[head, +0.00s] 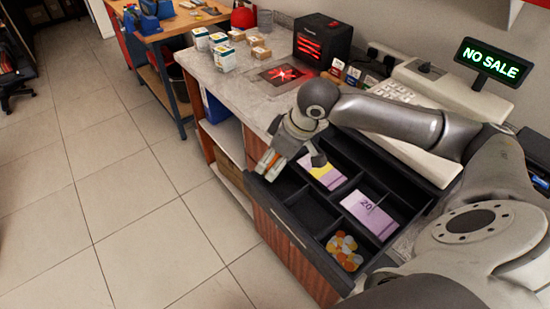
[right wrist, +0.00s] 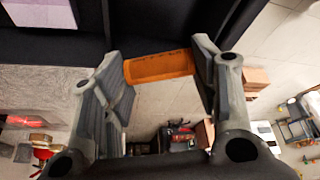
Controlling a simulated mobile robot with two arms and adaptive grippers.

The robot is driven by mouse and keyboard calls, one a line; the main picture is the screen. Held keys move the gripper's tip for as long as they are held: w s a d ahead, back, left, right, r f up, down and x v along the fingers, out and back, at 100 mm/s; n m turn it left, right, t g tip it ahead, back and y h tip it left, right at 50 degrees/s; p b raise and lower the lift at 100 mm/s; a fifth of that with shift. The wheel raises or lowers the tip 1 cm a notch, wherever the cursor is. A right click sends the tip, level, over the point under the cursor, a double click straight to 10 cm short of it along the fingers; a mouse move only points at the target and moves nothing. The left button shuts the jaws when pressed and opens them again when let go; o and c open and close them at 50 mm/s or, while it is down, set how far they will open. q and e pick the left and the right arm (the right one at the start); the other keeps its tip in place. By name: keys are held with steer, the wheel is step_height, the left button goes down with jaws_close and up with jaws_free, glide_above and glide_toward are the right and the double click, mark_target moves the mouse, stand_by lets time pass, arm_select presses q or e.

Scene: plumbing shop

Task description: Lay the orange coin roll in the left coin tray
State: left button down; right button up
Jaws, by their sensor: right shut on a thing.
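My right gripper (head: 268,164) hangs over the left end of the open cash drawer. It is shut on the orange coin roll (right wrist: 158,67), which lies crosswise between the two fingers in the right wrist view. In the head view only a small part of the roll shows between the fingers. Below the gripper is the left front compartment (head: 284,188) of the dark drawer, partly hidden by the hand; its visible part looks empty. My left gripper is not in view.
The drawer's middle front compartment (head: 312,211) looks empty; loose coins (head: 344,250) fill the right one. Banknotes (head: 368,215) lie behind. The register (head: 410,122), a black box with a red glow (head: 321,44) and small cartons (head: 222,56) stand on the counter. Tiled floor is clear at left.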

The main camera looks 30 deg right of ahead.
steer(key=shift+f, duration=0.1)
steer(key=shift+f, duration=0.15)
steer(key=o, duration=1.1)
steer(key=shift+f, duration=0.1)
steer(key=shift+r, duration=0.35)
steer(key=v, duration=1.2)
steer(key=shift+f, duration=0.1)
